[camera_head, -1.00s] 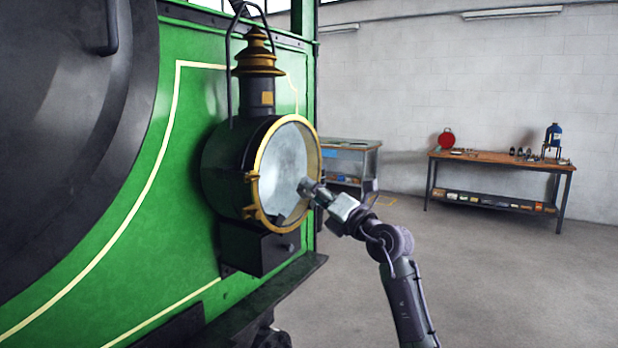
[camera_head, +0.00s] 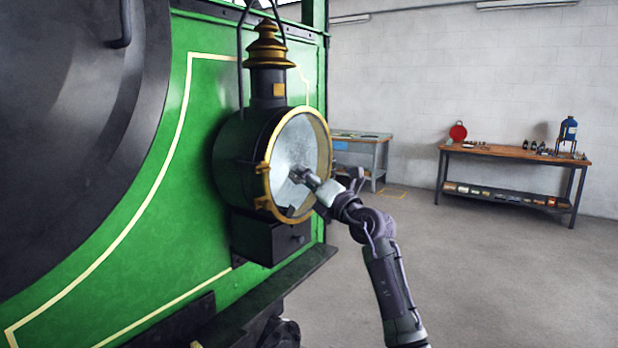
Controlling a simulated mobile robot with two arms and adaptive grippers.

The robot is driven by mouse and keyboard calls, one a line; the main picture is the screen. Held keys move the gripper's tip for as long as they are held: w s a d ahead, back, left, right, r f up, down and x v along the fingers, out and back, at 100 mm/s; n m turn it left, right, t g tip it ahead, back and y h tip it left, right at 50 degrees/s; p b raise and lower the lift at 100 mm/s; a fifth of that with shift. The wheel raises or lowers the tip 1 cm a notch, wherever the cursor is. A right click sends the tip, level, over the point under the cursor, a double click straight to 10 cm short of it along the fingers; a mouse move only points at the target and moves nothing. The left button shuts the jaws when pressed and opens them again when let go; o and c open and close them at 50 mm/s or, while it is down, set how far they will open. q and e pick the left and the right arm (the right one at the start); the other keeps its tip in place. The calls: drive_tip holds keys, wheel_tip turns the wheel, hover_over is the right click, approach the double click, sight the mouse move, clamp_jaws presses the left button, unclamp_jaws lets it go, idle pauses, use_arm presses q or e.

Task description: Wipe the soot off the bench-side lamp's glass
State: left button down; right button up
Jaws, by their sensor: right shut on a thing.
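My left gripper is not in view.
A black ledge (camera_head: 270,296) juts out under the lamp. A wooden-topped workbench (camera_head: 510,152) with several items stands by the back wall at right. The floor (camera_head: 480,270) at right is clear.

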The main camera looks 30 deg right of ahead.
drive_tip(key=shift+w+a+p, duration=0.35)
drive_tip(key=shift+w+p, duration=0.05)
drive_tip(key=shift+w, duration=0.4)
idle(0.4)
